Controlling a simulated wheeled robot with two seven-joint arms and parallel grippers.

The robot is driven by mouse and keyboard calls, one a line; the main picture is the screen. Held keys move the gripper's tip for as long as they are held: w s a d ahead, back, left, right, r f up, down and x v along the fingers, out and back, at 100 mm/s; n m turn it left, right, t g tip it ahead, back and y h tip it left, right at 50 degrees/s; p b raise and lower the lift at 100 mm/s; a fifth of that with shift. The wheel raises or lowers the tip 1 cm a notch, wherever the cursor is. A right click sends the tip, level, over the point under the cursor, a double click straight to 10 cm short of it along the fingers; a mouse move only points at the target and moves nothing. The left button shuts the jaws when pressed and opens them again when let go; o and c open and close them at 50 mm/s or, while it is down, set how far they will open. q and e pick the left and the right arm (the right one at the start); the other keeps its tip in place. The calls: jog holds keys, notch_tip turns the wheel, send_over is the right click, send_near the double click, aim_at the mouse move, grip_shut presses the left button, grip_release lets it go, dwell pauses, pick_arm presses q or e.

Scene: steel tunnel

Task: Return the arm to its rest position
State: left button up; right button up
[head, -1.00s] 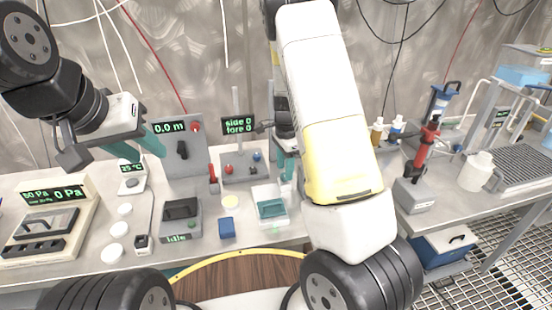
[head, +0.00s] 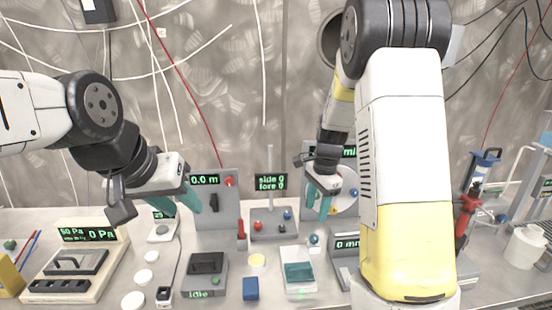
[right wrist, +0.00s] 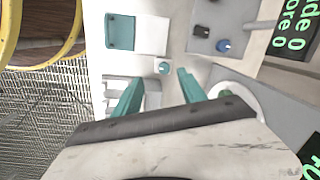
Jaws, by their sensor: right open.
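My right arm is raised and crosses the right half of the head view, hiding part of the bench. My right gripper (head: 319,208) hangs above the bench behind a white tray with a teal pad (head: 299,272). In the right wrist view its teal fingers (right wrist: 160,82) are spread, with nothing between them and a small blue-topped knob (right wrist: 163,67) visible beyond. My left gripper (head: 181,205) is at the left, above the bench in front of the grey panel reading 0.0 m (head: 216,212). Its fingers look apart and hold nothing visible.
The bench holds a pressure gauge box (head: 88,236), a small grey device reading idle (head: 206,270), a blue block (head: 250,289) and several white discs. A red-handled tool (head: 466,212) and a white jug (head: 524,246) stand at the right. Loose cables hang along the wall.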

jog(key=s+a+r+n+t+y, duration=0.1)
jog(key=s+r+n+t, duration=0.4)
jog(key=s+r+n, duration=0.9)
jog(key=shift+s+a+r+t, duration=0.45)
jog(key=shift+s+r, duration=1.55)
jog(key=shift+s, duration=2.15)
jog(key=shift+a, duration=0.1)
